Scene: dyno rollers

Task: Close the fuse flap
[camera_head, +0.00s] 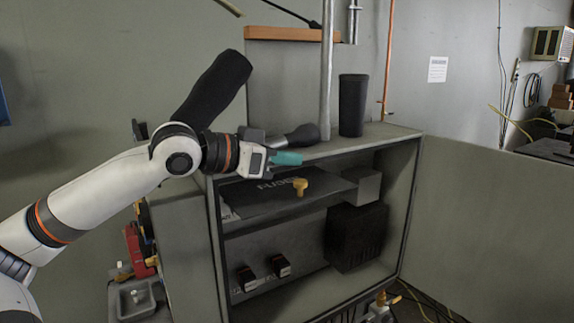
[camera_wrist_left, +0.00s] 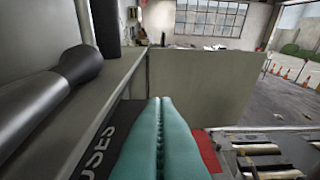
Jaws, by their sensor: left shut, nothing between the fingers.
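The fuse flap (camera_head: 262,197) is a dark panel with pale "FUSES" lettering inside the grey cabinet, standing out nearly level above the lower compartment. A yellow knob (camera_head: 300,186) shows at its right part. In the left wrist view the flap (camera_wrist_left: 103,140) lies left of the fingers, its lettering partly hidden. My left gripper (camera_head: 289,158) has teal fingers pressed together with nothing between them. It is just above the flap, in front of the cabinet's top edge; I cannot tell whether it touches the flap. My right gripper is not in view.
The grey cabinet (camera_head: 411,207) holds two small dark switches (camera_head: 281,265) and a black ribbed box (camera_head: 355,236) below the flap. A black cylinder (camera_head: 353,105) and a dark flashlight-like object (camera_head: 296,137) are on its top. A grey wall panel (camera_head: 495,215) stands at right.

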